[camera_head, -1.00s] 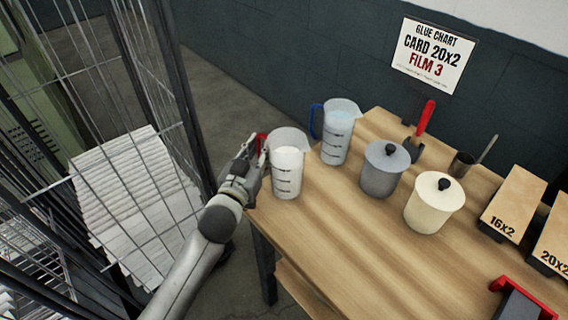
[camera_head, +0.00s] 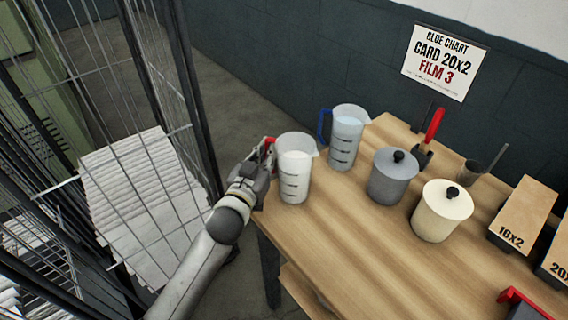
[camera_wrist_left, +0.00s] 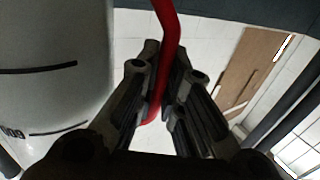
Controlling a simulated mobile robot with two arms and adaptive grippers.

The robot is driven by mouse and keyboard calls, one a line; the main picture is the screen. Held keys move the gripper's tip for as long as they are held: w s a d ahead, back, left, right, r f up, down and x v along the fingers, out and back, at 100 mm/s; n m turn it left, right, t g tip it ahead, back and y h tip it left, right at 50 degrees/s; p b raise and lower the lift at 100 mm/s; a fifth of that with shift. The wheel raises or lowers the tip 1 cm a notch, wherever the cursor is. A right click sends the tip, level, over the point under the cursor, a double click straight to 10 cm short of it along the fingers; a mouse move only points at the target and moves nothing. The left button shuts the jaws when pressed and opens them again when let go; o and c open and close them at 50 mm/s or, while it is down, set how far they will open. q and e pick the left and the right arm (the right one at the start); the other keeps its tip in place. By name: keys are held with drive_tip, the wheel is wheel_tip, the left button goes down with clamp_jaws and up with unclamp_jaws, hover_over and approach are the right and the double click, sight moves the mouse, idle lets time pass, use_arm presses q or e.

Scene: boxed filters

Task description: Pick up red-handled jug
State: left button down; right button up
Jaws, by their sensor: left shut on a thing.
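The red-handled jug (camera_head: 294,178) is a clear measuring jug with dark marks and white contents. It is upright at the left end of the wooden table (camera_head: 350,245), its spout to the right. I cannot tell whether its base touches the table. My left gripper (camera_head: 263,158) is at its left side, shut on its red handle. In the left wrist view, the two dark fingers of the gripper (camera_wrist_left: 160,90) close around the red handle (camera_wrist_left: 167,45), with the jug's pale wall (camera_wrist_left: 55,60) on the left. My right gripper is not in view.
A blue-handled jug (camera_head: 346,143) stands close behind and right. A grey lidded pot (camera_head: 391,180) and a cream lidded pot (camera_head: 440,215) are further right. A wire cage cart (camera_head: 205,120) with stacked white sheets (camera_head: 145,200) stands left of my arm. The front-middle table is clear.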

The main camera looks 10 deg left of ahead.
use_arm(q)
drive_tip(key=shift+r, duration=0.3)
